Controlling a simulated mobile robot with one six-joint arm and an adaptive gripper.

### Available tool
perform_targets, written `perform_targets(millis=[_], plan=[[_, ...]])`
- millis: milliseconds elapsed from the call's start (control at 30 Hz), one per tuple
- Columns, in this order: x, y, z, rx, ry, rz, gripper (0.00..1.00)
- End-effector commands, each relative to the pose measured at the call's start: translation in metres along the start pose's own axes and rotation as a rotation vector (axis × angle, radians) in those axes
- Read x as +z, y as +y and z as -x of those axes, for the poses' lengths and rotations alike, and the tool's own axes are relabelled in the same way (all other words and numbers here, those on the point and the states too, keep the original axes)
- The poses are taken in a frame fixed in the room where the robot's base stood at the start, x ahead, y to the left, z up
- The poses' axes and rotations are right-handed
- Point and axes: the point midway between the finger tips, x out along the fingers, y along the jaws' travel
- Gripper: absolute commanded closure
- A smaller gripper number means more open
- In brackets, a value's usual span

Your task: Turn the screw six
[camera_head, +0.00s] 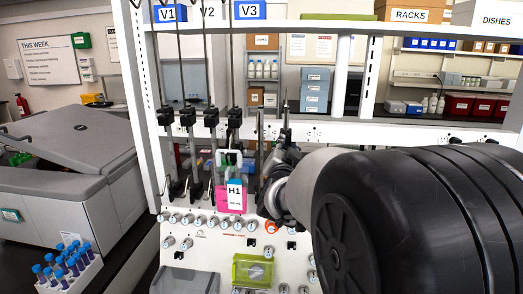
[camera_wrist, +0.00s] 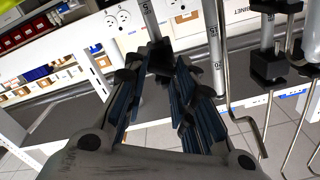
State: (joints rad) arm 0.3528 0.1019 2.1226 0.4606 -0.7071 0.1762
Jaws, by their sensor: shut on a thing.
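In the wrist view, a grey rod (camera_wrist: 149,18) with a black block (camera_wrist: 159,56) at its lower end stands between my fingertips. A second grey rod (camera_wrist: 213,40) with a small label stands just right.
The white panel (camera_head: 205,250) carries several round knobs and a green tray (camera_head: 253,271). A grey machine (camera_head: 70,160) and a tube rack (camera_head: 70,272) stand farther left.

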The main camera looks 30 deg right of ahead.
Motion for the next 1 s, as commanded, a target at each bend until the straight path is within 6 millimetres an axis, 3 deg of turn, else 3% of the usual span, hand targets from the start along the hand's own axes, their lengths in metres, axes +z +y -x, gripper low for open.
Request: perform_targets(millis=[367,1000], plan=[[0.0033,0.0029,-0.0001,-0.003,0.005,-0.198,0.99],[0.0036,0.0047,-0.0001,-0.003,0.002,-0.781,0.99]])
